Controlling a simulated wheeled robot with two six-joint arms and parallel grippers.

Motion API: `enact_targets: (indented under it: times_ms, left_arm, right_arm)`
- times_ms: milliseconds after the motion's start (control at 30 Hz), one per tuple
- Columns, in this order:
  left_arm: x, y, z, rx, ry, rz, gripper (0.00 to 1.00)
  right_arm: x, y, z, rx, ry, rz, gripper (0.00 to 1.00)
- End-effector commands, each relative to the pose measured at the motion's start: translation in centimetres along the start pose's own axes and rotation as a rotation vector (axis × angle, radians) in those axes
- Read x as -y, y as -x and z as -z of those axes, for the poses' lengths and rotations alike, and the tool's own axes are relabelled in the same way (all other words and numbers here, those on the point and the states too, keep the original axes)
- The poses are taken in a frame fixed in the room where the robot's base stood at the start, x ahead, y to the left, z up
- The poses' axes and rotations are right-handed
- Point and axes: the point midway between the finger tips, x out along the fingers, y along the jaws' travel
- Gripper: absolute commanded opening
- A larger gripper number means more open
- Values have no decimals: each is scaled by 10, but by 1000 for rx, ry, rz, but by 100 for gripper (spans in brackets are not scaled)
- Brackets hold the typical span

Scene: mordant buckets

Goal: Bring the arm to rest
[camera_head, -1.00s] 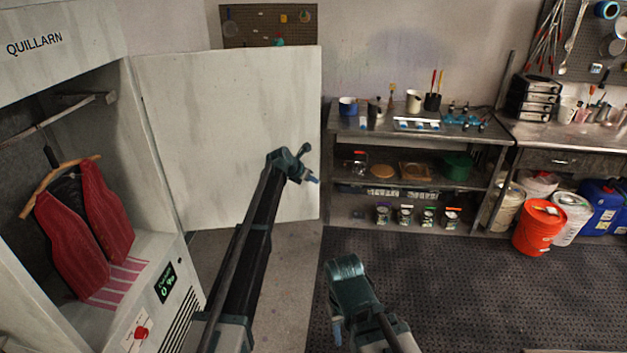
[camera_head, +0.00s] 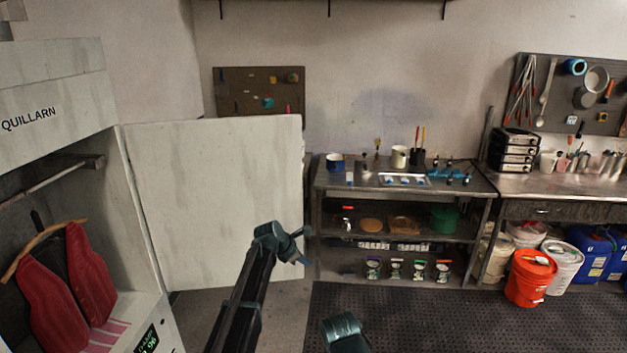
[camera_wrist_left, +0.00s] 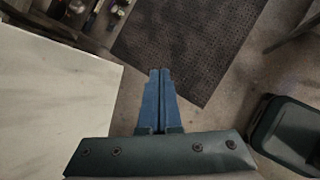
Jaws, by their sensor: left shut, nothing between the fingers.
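My left arm reaches up from the bottom of the head view, and its left gripper (camera_head: 305,261) is in front of the open white cabinet door's lower right part. In the left wrist view the two blue fingers (camera_wrist_left: 160,78) lie together with nothing between them, over the floor. A teal part of my right arm (camera_head: 343,333) shows at the bottom of the head view; its gripper is not visible.
The open cabinet door (camera_head: 220,200) stands close by the left arm. A red vest (camera_head: 92,270) hangs in the cabinet. A metal shelf (camera_head: 400,258) stands behind, with an orange bucket (camera_head: 528,285) to its right. The dark mat (camera_head: 450,325) looks clear.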

Motion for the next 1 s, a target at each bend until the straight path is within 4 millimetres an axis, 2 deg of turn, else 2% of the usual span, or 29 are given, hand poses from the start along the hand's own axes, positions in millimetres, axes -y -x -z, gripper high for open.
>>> enact_targets:
  times_ms: [33,100,300,500,600,733,833,1000]
  left_arm:
    - [44,-3,16,-34,-149,35,0]
    - [88,-3,32,-83,-381,91,0]
    - [200,8,86,-175,-1024,295,0]
    - [293,32,148,-192,-1621,559,0]
    - [327,46,175,-172,-1862,692,0]
    - [356,61,201,-132,-2086,833,0]
    - [368,69,212,-105,-2191,905,0]
    - [374,74,218,-85,-2256,953,0]
  right_arm:
    - [1,-16,1,0,1,0,50]
    - [2,-26,2,0,2,-1,50]
    - [5,-54,3,0,5,-1,50]
    - [7,-81,5,-1,8,-2,50]
    - [8,-91,5,-1,9,-2,50]
    - [9,-101,6,-1,11,-3,50]
    - [9,-104,6,-1,11,-3,50]
    - [10,-105,6,-1,12,-3,50]
